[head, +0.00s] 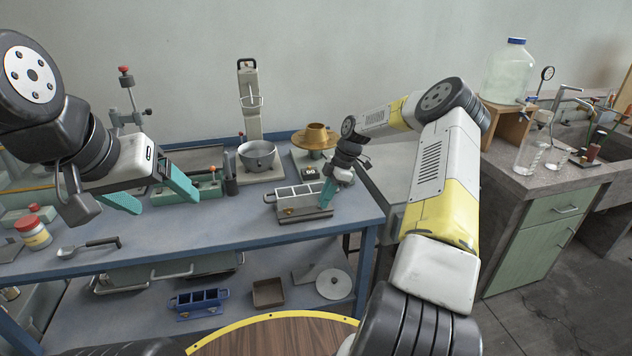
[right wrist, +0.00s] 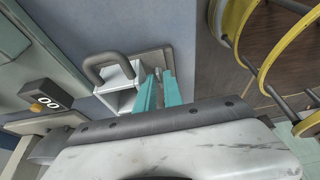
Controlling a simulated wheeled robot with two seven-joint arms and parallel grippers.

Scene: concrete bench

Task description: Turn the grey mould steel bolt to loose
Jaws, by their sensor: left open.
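The grey mould (head: 290,199) is an open metal frame with several compartments, standing on a flat base on the blue bench. In the right wrist view its grey handle (right wrist: 115,63) and pale compartments (right wrist: 120,101) show. My right gripper (head: 327,193) is at the mould's right end. Its teal fingers point at that end in the right wrist view (right wrist: 159,80), close together with a small grey piece between the tips. I cannot tell whether they grip this piece, probably the steel bolt. My left gripper (head: 160,198) is open and empty over the bench's left part.
A small black display box (head: 309,173) and a stand with a brass-coloured pan (head: 317,137) are behind the mould. A grey bowl (head: 257,155) stands further left. A scoop (head: 90,247) and a red-lidded jar (head: 33,233) are at the left. A blue mould (head: 199,302) is on the lower shelf.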

